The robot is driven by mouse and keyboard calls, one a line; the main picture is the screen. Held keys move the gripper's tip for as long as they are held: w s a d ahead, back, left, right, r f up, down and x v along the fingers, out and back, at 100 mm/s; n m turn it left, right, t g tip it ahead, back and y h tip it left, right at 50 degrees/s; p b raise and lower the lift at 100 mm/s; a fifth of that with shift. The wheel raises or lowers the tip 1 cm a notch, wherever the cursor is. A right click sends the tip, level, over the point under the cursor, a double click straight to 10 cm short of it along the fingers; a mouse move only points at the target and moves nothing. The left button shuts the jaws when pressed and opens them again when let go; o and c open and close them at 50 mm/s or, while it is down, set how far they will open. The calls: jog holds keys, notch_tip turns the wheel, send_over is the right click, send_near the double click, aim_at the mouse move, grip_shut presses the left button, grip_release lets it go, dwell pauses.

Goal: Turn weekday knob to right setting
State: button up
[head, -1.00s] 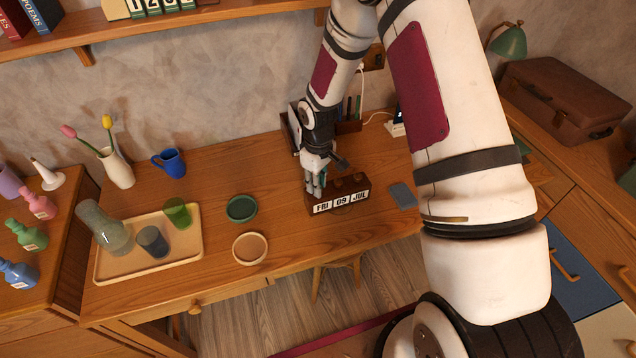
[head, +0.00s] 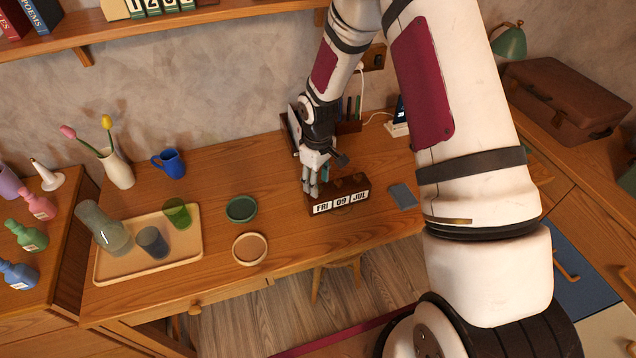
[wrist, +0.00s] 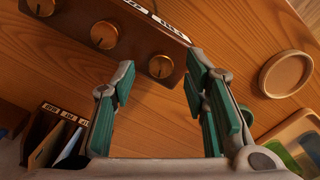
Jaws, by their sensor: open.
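The wooden block calendar (head: 324,209) stands near the front edge of the desk, and its cards read FRI, 09 and JUL. In the wrist view, the calendar (wrist: 130,52) shows three round brass knobs (wrist: 104,35) in a row on its top. The knob nearest my gripper (wrist: 161,67) sits at the right end of that row, which is the end by the FRI card. My gripper (head: 312,190) is at the calendar's left end in the head view. In the wrist view its teal-padded fingers (wrist: 160,98) are spread apart, with nothing between them.
A wooden organiser (wrist: 55,140) with cards stands behind the calendar. Round dishes, green (head: 241,209) and tan (head: 250,249), lie to the left. A tray (head: 190,250) holds a pitcher and cups. A grey-blue pad (head: 403,196) lies to the right.

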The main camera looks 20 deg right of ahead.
notch_tip(320, 180, up, 11)
jog(key=shift+f, duration=0.15)
dwell(0.5)
